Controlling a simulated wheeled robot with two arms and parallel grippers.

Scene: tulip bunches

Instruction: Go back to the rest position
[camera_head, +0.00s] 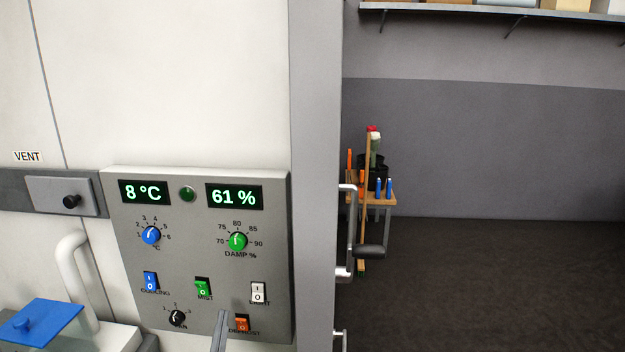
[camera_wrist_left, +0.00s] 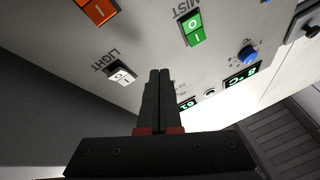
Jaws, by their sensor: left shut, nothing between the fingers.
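My left gripper (camera_head: 221,318) shows at the bottom of the head view, in front of the lower part of a grey control panel (camera_head: 200,269). In the left wrist view the left gripper (camera_wrist_left: 159,72) has its fingers together, with nothing between them. The fingertips point at the panel, between the white LIGHT switch (camera_wrist_left: 121,76) and the green MIST switch (camera_wrist_left: 192,28). Whether they touch the panel cannot be told. My right gripper is in neither view.
The panel carries 8 °C and 61 % displays, knobs and an orange DEFROST switch (camera_head: 242,323). A white pipe (camera_head: 72,275) and a blue lid (camera_head: 40,320) are at left. A door handle (camera_head: 369,251) sticks out at right. Dark floor (camera_head: 480,280) beyond is clear.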

